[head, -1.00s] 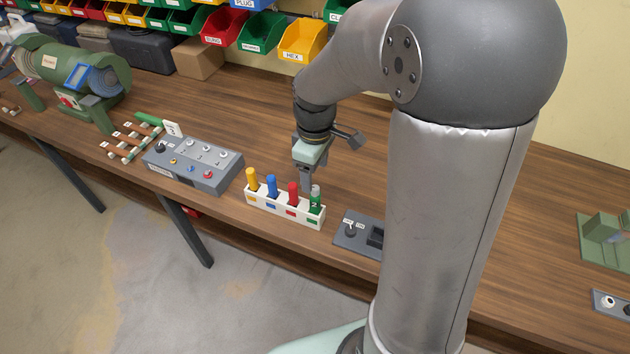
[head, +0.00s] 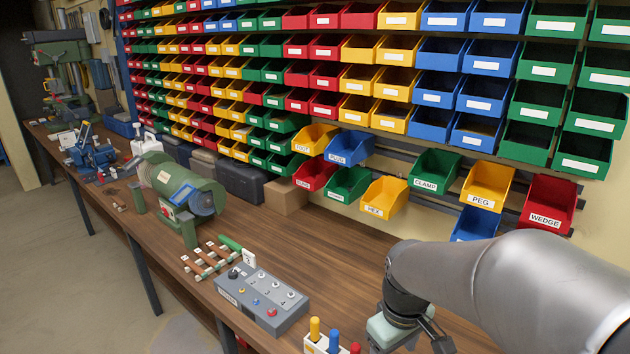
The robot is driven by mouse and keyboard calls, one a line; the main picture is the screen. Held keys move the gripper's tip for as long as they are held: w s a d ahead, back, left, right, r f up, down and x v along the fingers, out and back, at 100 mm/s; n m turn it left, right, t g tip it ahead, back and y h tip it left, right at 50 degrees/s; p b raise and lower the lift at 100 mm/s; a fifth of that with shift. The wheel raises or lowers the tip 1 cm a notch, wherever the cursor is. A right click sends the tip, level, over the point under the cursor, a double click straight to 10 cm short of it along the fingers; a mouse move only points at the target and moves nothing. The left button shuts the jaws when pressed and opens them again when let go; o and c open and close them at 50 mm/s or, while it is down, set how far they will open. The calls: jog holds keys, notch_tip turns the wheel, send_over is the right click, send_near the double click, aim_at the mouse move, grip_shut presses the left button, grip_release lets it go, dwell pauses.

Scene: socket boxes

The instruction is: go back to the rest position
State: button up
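My gripper's upper part (head: 398,328) shows at the bottom edge of the head view, right of the middle. Its fingertips are cut off below the frame, so I cannot see whether they are open, shut or holding something. My arm reaches in from the lower right. Just left of the gripper, a white holder (head: 312,347) carries yellow, blue and red upright pegs, partly cut off by the bottom edge.
A grey control box (head: 262,300) with knobs and buttons sits left of the holder. A green grinder (head: 180,190) stands farther left on the wooden workbench (head: 335,240). Rows of coloured bins (head: 390,80) cover the back wall. Labelled bins, including PEG (head: 487,186), hang lowest.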

jog(key=s+r+m, duration=0.1)
jog(key=s+m, duration=0.5)
jog(key=s, duration=0.4)
jog(key=shift+s+t, duration=0.25)
jog(key=shift+t, duration=0.05)
jog(key=shift+r, duration=0.15)
